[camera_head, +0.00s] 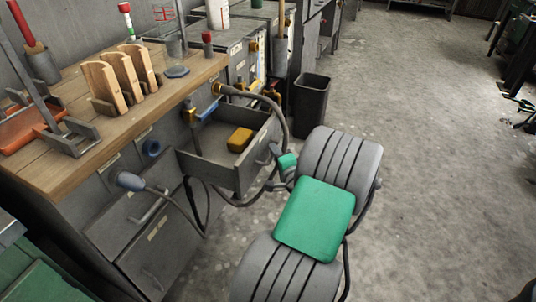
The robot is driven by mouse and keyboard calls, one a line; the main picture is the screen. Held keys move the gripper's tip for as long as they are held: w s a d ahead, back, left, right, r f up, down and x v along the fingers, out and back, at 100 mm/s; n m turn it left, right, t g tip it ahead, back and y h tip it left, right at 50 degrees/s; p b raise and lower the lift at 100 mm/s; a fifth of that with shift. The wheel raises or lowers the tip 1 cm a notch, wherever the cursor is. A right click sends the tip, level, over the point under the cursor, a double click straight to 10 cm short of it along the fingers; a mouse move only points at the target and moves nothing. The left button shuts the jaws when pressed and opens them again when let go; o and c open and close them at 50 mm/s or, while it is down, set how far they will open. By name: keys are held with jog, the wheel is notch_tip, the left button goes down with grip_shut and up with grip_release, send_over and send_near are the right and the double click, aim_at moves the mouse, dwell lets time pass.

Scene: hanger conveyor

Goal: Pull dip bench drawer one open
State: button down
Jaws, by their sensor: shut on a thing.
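The dip bench (130,112) stands at the left, with a wooden top and grey drawer fronts. Its upper right drawer (212,172) is pulled out and its inside shows. A yellow block (240,139) lies in this drawer. My gripper (275,152) is at the right end of the drawer front, shut on what appears to be its handle. The handle itself is mostly hidden by the fingers and wrist. My grey and green arm reaches in from the lower right.
A dark hose (283,108) curves close around the open drawer and my gripper. A black bin (311,98) stands behind. Wooden racks (120,79) and a red-handled tool stand on the bench top. Concrete floor (430,130) is clear to the right.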

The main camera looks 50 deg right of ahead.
jog(key=shift+s+d, duration=0.15)
jog(key=shift+s, duration=0.55)
jog(key=c, duration=1.5)
grip_release()
jog(key=p+v, duration=0.1)
jog(key=v, duration=0.6)
jog(key=shift+s, duration=0.35)
